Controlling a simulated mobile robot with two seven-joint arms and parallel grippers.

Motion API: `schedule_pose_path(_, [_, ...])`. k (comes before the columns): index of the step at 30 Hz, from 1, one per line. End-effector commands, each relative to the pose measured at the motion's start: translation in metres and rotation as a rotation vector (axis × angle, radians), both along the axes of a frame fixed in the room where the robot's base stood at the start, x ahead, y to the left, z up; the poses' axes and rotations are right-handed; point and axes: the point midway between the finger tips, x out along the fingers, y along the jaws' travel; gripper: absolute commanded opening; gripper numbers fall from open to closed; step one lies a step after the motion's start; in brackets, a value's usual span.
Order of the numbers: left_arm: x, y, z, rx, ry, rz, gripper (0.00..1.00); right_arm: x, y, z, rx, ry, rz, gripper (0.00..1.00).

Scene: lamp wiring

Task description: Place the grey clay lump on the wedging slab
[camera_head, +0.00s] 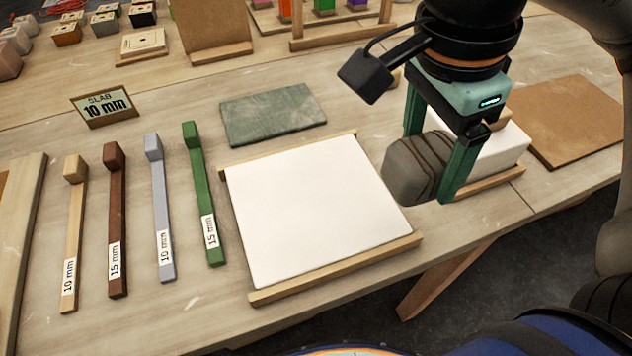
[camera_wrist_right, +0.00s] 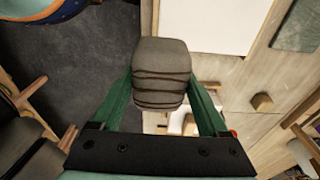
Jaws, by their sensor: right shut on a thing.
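The grey clay lump (camera_head: 408,170) is a rounded block with dark bands around it. My right gripper (camera_head: 437,165) is shut on it and holds it up, to the right of the wedging slab. In the right wrist view the lump (camera_wrist_right: 161,68) sits between the green fingers (camera_wrist_right: 160,90). The wedging slab (camera_head: 310,210) is a bare white board with wooden strips along its near and far edges. Part of it also shows in the right wrist view (camera_wrist_right: 204,22). My left gripper is not in view.
Several labelled sticks (camera_head: 165,210) lie left of the slab, with a sign (camera_head: 103,105) reading "SLAB 10 mm" behind them. A grey-green mat (camera_head: 272,114) lies behind the slab. A white block (camera_head: 495,150) and a brown board (camera_head: 570,118) are at the right.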

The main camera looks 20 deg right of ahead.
Motion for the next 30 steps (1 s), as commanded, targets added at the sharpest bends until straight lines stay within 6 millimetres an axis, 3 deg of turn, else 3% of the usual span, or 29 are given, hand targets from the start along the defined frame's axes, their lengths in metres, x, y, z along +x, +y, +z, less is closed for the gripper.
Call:
schedule_pose_path(9, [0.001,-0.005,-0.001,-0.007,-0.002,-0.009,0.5,0.062,0.043,-0.035,0.001,0.006,0.001,0.0])
schedule_pose_path(15, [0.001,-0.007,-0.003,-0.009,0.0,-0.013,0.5,0.084,0.057,-0.068,-0.001,0.003,-0.001,0.0])
schedule_pose_path(23, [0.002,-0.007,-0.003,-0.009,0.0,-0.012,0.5,0.097,0.065,-0.086,0.001,0.001,0.0,0.0])
schedule_pose_path(30, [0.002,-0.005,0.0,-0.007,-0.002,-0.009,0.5,0.1,0.067,-0.116,0.0,0.002,0.0,0.0])
